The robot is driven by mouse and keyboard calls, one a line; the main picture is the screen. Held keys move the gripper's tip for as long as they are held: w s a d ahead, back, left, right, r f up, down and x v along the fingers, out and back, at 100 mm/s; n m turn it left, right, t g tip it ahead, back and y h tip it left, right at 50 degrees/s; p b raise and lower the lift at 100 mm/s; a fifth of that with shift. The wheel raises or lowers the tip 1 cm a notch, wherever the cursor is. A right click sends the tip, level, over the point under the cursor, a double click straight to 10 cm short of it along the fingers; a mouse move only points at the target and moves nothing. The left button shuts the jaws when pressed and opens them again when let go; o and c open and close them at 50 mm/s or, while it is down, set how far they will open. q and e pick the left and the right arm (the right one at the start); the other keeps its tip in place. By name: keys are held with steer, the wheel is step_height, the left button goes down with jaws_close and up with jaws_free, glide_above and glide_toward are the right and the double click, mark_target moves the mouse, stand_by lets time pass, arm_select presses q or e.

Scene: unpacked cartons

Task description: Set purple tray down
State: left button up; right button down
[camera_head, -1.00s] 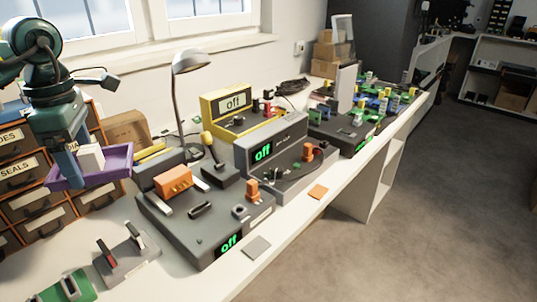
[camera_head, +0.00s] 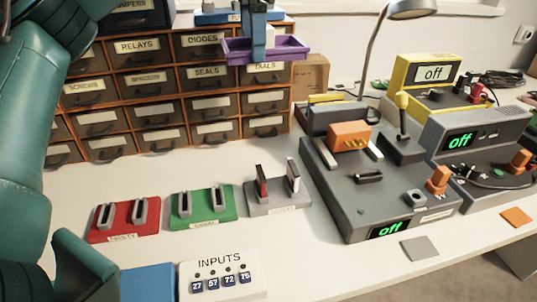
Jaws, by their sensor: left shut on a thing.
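The purple tray (camera_head: 283,50) is at the top middle of the head view, in front of the upper part of the drawer cabinet. My left gripper (camera_head: 257,46) has its blue fingers shut on the tray and holds it up above the bench, roughly level. The gripper's upper part is cut off by the top edge of the picture. What lies inside the tray cannot be made out clearly now. My right gripper is not in view.
The labelled drawer cabinet (camera_head: 170,82) stands at the back left. Red (camera_head: 125,222), green (camera_head: 203,208) and grey (camera_head: 278,196) slotted holders stand before it. A grey machine (camera_head: 385,200) and desk lamp (camera_head: 372,50) stand right. White bench (camera_head: 305,255) is bare at front middle.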

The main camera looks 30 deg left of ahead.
arm_select(q)
step_height(320, 180, down, 19)
steer(key=b, duration=0.7)
steer(key=shift+b, duration=0.4)
step_height(320, 180, down, 5)
steer(key=shift+r+b, duration=0.15)
steer(key=shift+b, duration=0.75)
steer(key=shift+f, duration=0.4)
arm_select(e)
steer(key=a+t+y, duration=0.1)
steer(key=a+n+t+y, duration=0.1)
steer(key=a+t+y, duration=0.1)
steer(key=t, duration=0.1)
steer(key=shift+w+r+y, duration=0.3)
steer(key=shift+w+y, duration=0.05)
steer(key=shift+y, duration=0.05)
arm_select(q)
steer(key=o, duration=0.7)
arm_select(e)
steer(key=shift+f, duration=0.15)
